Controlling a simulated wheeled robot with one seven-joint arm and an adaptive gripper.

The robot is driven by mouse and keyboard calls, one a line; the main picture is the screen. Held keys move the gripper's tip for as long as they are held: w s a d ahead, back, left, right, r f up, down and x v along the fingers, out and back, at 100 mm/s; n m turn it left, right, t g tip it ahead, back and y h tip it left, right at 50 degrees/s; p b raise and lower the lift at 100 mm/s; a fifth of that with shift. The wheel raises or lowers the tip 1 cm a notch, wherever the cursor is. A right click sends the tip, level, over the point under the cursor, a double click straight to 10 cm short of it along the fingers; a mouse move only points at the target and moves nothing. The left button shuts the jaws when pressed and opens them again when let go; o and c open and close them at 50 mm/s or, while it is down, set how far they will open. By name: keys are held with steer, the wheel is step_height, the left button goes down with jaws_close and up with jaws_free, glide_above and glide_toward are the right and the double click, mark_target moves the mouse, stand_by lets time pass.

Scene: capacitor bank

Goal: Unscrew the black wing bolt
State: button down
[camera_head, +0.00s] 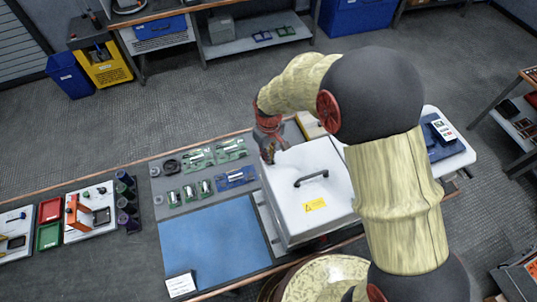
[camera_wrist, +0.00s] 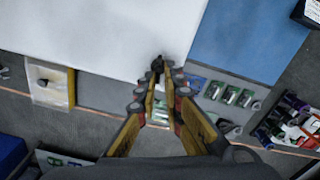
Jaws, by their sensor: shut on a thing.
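A white box cover (camera_head: 288,205) with a black handle (camera_head: 311,178) and a yellow warning label (camera_head: 315,205) sits on the workbench. My gripper (camera_head: 268,155) points down at the cover's far left corner. In the wrist view, the black wing bolt (camera_wrist: 157,64) shows at the edge of the white cover (camera_wrist: 100,35). My gripper (camera_wrist: 161,78) is shut on the bolt, which is small and partly hidden by the fingertips. How far the bolt is threaded in cannot be seen.
A blue mat (camera_head: 212,245) and several green circuit boards (camera_head: 198,157) lie left of the cover. A blue device (camera_head: 440,137) stands to the right. Black cups (camera_head: 126,200) and trays stand farther left. The grey floor behind the bench is open.

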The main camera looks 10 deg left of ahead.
steer(key=shift+s+d+f, duration=0.15)
steer(key=shift+s+f, duration=0.1)
steer(key=c, duration=2.2)
jaws_free()
steer(key=shift+c, duration=0.2)
steer(key=shift+o, duration=0.9)
steer(key=shift+w+r, duration=0.15)
steer(key=shift+w, duration=0.1)
step_height(320, 180, up, 12)
